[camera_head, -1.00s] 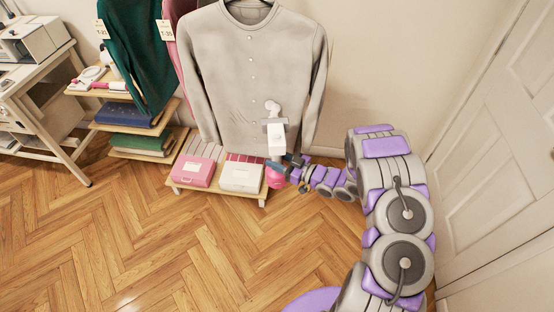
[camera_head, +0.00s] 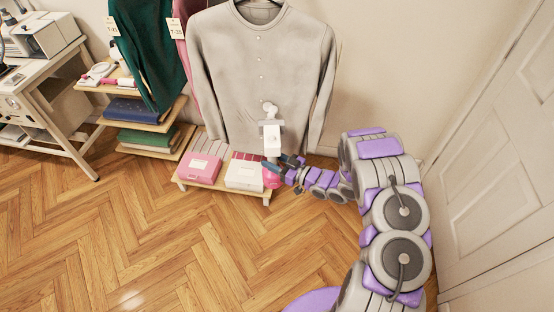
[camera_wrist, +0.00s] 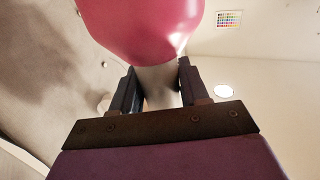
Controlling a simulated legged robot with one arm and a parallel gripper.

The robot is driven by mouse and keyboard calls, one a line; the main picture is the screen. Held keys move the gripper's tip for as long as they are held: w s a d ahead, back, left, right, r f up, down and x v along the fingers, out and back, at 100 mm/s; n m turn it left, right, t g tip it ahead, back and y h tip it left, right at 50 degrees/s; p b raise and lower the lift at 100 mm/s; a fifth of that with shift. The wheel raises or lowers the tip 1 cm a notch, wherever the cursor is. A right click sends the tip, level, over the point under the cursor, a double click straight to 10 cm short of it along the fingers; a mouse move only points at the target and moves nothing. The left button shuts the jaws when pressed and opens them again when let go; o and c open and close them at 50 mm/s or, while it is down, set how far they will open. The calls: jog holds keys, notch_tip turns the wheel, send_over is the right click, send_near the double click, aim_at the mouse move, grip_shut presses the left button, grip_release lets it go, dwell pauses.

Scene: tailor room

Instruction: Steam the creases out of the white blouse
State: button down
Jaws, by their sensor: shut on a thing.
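The blouse (camera_head: 228,70), pale grey-white with a button row, hangs on a hanger against the wall. In the wrist view its cloth (camera_wrist: 40,60) fills the left side, with soft folds or shadows. My gripper (camera_head: 283,169) is shut on a white steamer (camera_head: 272,137) with a pink lower part. The steamer is upright in front of the blouse's lower middle, its head near the button line; I cannot tell whether it touches the cloth. In the wrist view the fingers (camera_wrist: 155,90) close around its white part, below the pink part (camera_wrist: 145,25). The cloth behind the steamer is hidden.
A low wooden shelf (camera_head: 224,190) below the blouse holds a pink box (camera_head: 199,170) and a white box (camera_head: 244,175). Green (camera_head: 150,50) and pink garments hang at left, beside stepped shelves and a sewing table (camera_head: 70,130). A door (camera_head: 500,150) stands at right. The front floor is clear.

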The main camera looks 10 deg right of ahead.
jog(key=w+a+f+p, duration=0.1)
jog(key=w+a+f, duration=0.1)
jog(key=a, duration=0.4)
jog(key=w+a+f+p, duration=0.1)
jog(key=w+a+f, duration=0.1)
jog(key=a, duration=0.3)
jog(key=shift+a+f, duration=0.15)
jog(key=shift+a, duration=0.25)
dwell(1.1)
dwell(2.6)
jog(key=shift+s, duration=0.15)
jog(key=s+a+p, duration=0.3)
jog(key=s+a, duration=0.1)
jog(key=s, duration=0.7)
dwell(0.8)
jog(key=shift+d, duration=0.1)
dwell(0.7)
